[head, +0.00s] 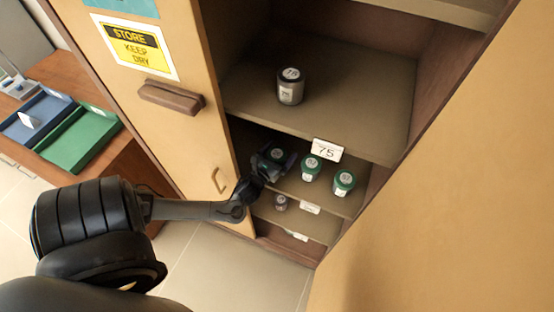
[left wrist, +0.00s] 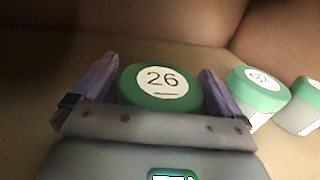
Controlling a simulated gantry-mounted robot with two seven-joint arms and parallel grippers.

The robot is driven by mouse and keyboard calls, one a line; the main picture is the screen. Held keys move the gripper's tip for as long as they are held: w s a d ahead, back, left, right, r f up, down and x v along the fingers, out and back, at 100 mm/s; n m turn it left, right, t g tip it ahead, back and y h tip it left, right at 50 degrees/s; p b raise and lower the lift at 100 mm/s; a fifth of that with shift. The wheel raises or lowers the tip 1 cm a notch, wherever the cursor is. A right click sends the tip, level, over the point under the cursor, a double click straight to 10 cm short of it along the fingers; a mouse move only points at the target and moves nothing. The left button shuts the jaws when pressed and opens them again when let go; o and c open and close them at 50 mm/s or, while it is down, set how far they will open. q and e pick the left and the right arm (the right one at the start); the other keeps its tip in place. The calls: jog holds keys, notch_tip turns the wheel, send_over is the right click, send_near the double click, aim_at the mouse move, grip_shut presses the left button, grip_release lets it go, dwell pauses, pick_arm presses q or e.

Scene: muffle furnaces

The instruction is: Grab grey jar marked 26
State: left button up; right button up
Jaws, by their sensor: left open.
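The jar marked 26 (left wrist: 160,92) shows in the left wrist view with a green lid and a white round label; its body is hidden behind my gripper. In the head view its green lid (head: 277,154) is mostly covered by my left gripper (head: 272,162). My left gripper, also in the left wrist view (left wrist: 157,88), is open. One finger stands on each side of the jar, with small gaps visible beside the lid. My right gripper is not in view.
Two green-lidded jars (head: 311,167) (head: 343,182) stand to the right on the same shelf. A dark grey jar (head: 290,87) stands on the shelf above, a small jar (head: 280,202) below. A 75 tag (head: 327,150) hangs at the upper shelf edge. The cabinet door (head: 200,130) stands left.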

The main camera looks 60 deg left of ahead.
pick_arm(q)
jog(key=shift+c, duration=0.2)
jog(key=c, duration=1.1)
